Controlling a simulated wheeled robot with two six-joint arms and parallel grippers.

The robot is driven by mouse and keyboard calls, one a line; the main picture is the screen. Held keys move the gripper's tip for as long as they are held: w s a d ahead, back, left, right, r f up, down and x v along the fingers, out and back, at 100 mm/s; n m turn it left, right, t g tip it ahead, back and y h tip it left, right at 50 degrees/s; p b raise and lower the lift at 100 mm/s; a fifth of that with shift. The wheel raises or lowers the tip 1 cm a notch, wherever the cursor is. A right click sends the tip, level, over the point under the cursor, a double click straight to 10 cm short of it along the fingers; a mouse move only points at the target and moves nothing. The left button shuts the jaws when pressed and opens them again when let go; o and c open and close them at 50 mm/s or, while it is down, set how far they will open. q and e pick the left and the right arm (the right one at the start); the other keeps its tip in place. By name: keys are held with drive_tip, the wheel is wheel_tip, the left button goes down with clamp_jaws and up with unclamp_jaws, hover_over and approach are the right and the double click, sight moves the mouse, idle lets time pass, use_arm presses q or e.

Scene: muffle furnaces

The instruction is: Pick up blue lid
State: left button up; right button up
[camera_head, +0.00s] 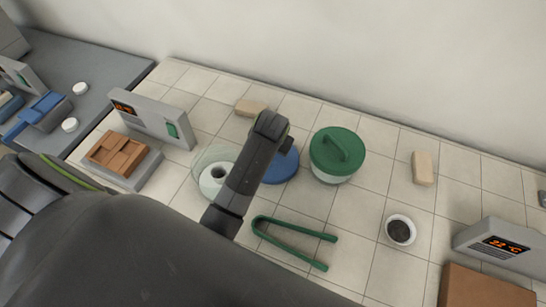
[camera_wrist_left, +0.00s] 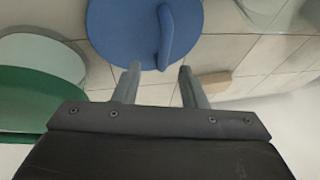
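The blue lid (camera_head: 283,167) is a round disc lying on the tiled counter, partly hidden behind my left arm in the head view. In the left wrist view the blue lid (camera_wrist_left: 120,25) shows at the top with its raised bar handle (camera_wrist_left: 166,38). My left gripper (camera_wrist_left: 158,70) is open and empty. Its two fingertips are at the lid's near edge in the picture, with the lower end of the handle appearing between them. Whether they touch the lid, I cannot tell. My right gripper is in neither view.
A green-lidded jar (camera_head: 337,152) stands right of the blue lid, and an open glass jar (camera_head: 213,172) left. Green tongs (camera_head: 293,240) lie in front. A beige block (camera_head: 250,108) lies behind; a small dark-filled bowl (camera_head: 400,231) stands at right.

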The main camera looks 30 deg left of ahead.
use_arm(q)
drive_tip(key=shift+a+p+x, duration=0.15)
drive_tip(key=shift+p+x, duration=0.15)
drive_tip(key=shift+x, duration=0.85)
drive_tip(key=shift+a+p+x, duration=0.2)
drive_tip(key=shift+p+x, duration=0.1)
drive_tip(key=shift+x, duration=0.85)
drive_tip(key=shift+w+f, duration=0.25)
drive_tip(key=shift+w, duration=0.05)
drive_tip(key=shift+c, duration=0.4)
clamp_jaws()
